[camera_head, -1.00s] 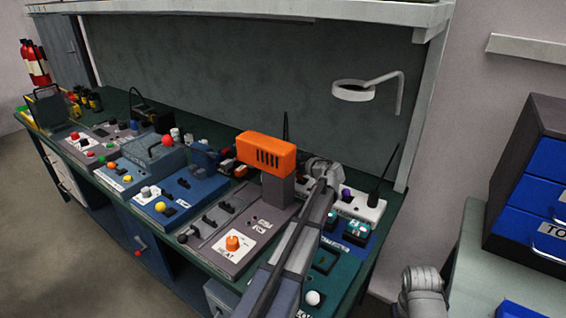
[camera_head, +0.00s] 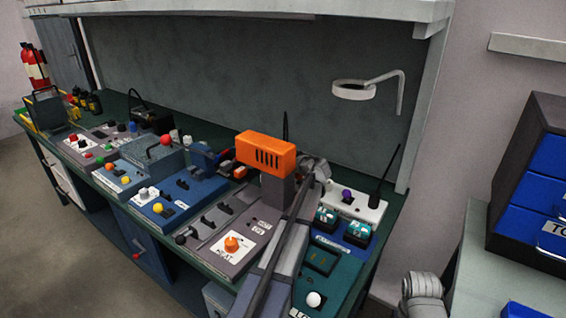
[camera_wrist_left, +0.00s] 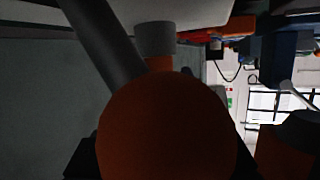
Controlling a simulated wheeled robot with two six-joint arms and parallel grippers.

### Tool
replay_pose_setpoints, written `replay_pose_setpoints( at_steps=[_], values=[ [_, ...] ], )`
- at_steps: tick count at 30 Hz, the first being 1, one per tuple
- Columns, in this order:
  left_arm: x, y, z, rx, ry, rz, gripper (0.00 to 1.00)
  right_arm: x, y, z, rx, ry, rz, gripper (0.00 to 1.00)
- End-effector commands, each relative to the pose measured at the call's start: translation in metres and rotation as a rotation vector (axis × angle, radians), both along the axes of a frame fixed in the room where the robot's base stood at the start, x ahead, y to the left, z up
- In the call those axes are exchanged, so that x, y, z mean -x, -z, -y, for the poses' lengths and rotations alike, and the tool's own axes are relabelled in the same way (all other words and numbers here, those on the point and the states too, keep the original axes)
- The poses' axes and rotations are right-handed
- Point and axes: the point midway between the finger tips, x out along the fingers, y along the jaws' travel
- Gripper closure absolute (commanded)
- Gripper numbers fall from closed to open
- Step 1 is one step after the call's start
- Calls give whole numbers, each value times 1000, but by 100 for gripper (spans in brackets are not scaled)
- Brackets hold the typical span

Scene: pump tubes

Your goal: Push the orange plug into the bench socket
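The orange plug (camera_wrist_left: 168,125) fills the lower middle of the left wrist view as a large rounded body. Dark fingers of my left gripper (camera_wrist_left: 165,160) show at both sides of it, and the gripper appears shut on it. A grey cylinder (camera_wrist_left: 155,38) rises from the plug's far end toward a pale surface at the top, and I cannot tell whether they touch. In the head view, a white socket strip (camera_head: 366,208) with a purple piece lies at the bench's right back. My left gripper's fingers and the plug are hidden there behind my arm.
An orange vented box (camera_head: 266,152) on a grey post stands left of my left wrist. A teal panel (camera_head: 325,285) and teal switches (camera_head: 357,232) lie in front of the strip. A ring lamp (camera_head: 353,90) hangs above. Control boxes crowd the bench leftward.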

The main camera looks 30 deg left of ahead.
Motion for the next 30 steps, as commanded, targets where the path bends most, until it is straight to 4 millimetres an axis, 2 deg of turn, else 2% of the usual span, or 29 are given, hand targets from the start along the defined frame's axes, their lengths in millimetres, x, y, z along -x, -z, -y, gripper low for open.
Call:
replay_pose_setpoints(
  at_steps=[2, 17, 30],
  values=[
    [0, 0, 0, 0, 0, 0, 44, 0, 0, 0, 0, 0, 0, 50],
    [0, 0, 0, 0, 0, 0, 100, 0, 0, 0, 0, 0, 0, 50],
    [0, -2, 0, 0, 0, 0, 100, 0, -2, 0, 0, 0, 0, 50]
  ],
)
